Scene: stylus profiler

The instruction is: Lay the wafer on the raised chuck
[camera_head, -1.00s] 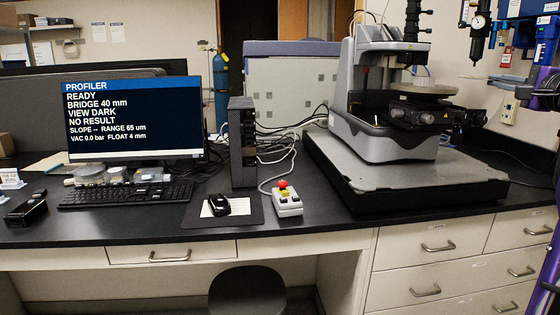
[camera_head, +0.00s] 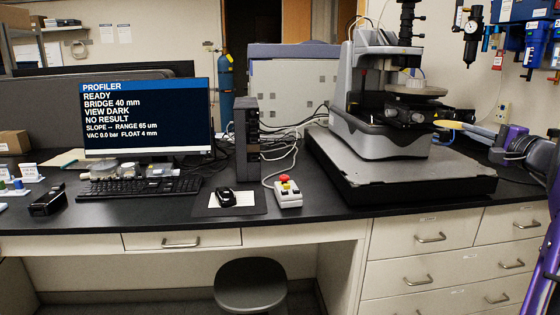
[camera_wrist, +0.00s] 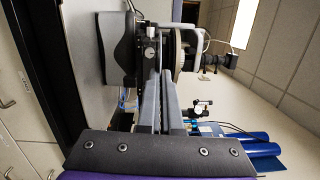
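The profiler's raised chuck (camera_head: 425,90) is a flat round plate on the instrument at right, under its measuring head. In the wrist view a round plate (camera_wrist: 180,52) shows nearly edge-on beside the fingers. I cannot make out a wafer in either view. My gripper (camera_head: 443,123) reaches in from the right at the instrument's side, a little below the chuck in the picture. In the wrist view its two long grey fingers (camera_wrist: 157,60) lie close together, pointing at the instrument. Whether they hold anything thin between them is unclear.
The instrument's grey base slab (camera_head: 365,168) fills the bench's right part. A control box with a red button (camera_head: 287,192), mouse (camera_head: 227,197), keyboard (camera_head: 138,188) and monitor (camera_head: 147,120) stand left of it. The monitor reads READY, BRIDGE 40 mm, VAC 0.0 bar, FLOAT 4 mm.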

